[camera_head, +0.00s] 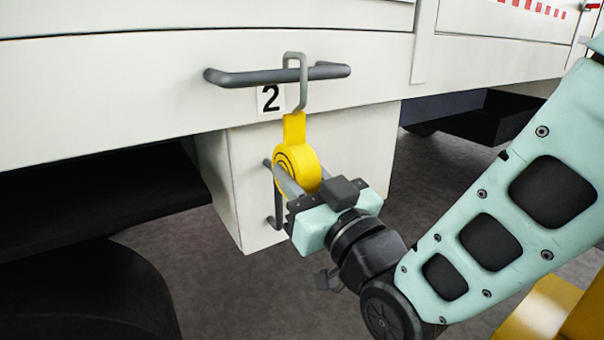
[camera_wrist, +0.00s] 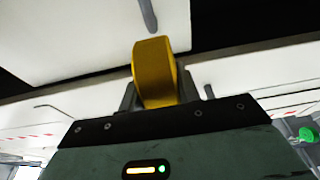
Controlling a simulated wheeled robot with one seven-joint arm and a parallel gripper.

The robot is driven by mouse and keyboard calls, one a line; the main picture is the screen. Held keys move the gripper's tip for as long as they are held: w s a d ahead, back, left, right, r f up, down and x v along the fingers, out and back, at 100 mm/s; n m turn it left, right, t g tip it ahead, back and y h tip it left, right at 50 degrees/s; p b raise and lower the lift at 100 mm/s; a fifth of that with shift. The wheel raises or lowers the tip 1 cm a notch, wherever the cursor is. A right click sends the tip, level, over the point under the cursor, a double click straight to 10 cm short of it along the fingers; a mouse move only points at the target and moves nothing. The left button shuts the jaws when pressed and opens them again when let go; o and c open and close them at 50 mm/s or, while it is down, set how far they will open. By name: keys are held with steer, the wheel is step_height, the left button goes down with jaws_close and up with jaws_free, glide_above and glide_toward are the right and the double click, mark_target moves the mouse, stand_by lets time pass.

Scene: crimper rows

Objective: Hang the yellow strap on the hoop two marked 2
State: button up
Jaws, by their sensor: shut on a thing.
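The yellow strap (camera_head: 297,160) has a round yellow body with a grey metal hook (camera_head: 303,85) at its top. My gripper (camera_head: 292,180) is shut on the round body from below. The strap's body also shows between the fingers in the wrist view (camera_wrist: 155,72). The hook's upper bend reaches over the dark grey hoop (camera_head: 275,76), which is fixed to the white panel above the label marked 2 (camera_head: 270,98). I cannot tell whether the hook rests on the hoop. A second grey hook (camera_head: 273,208) hangs below the strap's body, partly hidden by my gripper.
A white box (camera_head: 345,140) sits under the panel, close behind the strap and my gripper. A dark recess (camera_head: 100,195) opens to the left. A black rounded shape (camera_head: 85,295) is at the lower left. Grey floor (camera_head: 215,285) shows below.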

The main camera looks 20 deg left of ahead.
steer(key=shift+f, duration=0.3)
steer(key=o, duration=1.3)
steer(key=shift+c, duration=0.2)
steer(key=shift+f, duration=0.1)
